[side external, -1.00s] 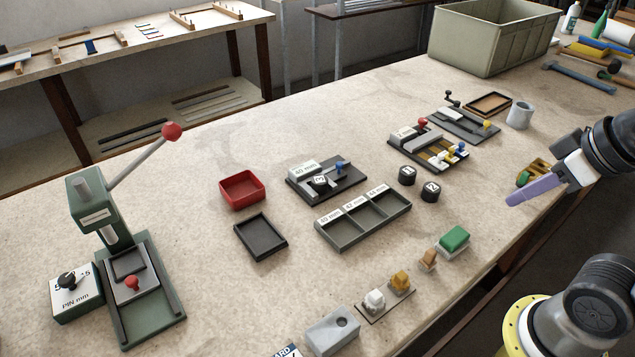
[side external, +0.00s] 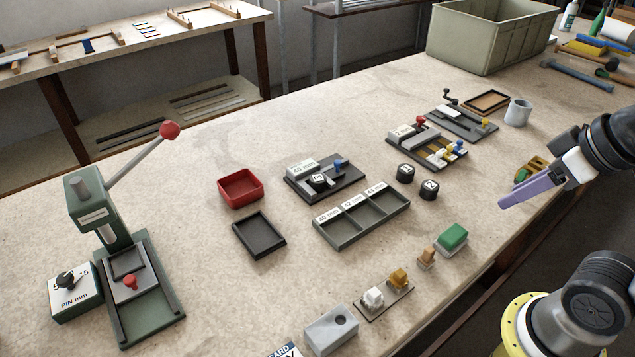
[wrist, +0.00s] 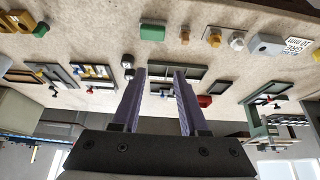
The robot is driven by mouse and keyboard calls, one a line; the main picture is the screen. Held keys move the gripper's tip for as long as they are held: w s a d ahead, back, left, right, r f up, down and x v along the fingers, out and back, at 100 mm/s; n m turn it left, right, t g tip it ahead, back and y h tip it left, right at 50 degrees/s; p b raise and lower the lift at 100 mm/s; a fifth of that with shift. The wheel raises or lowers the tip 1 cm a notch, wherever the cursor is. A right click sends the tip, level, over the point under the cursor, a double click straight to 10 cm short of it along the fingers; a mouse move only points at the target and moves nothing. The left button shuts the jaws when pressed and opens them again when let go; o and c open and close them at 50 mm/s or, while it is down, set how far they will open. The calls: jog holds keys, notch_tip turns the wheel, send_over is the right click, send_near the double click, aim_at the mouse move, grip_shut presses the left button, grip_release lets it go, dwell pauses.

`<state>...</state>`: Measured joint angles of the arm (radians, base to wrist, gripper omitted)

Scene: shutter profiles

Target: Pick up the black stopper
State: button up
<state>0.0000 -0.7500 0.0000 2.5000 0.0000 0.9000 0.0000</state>
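No single piece is clearly marked as the black stopper. Two short black cylinders with white numbered tops, one (side external: 405,173) behind the other (side external: 429,189), stand upright on the bench right of the three-compartment tray. A third black cylinder (side external: 319,182) sits on the 40 mm fixture. The pair also shows left of my fingers in the wrist view (wrist: 128,66). My gripper (side external: 502,203) has purple fingers and hangs above the bench's right side, apart from these pieces. In the wrist view my gripper (wrist: 160,72) is open, with nothing held between the fingers.
The dark three-compartment tray (side external: 325,236), a red bin (side external: 240,188) and a black tray (side external: 259,238) lie mid-bench. A green lever press (side external: 135,305) stands left. Fixtures (side external: 440,150) and a grey cup (side external: 518,112) stand behind. A green block (side external: 453,237) is near the front edge.

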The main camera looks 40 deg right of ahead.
jog(key=shift+o, duration=1.3)
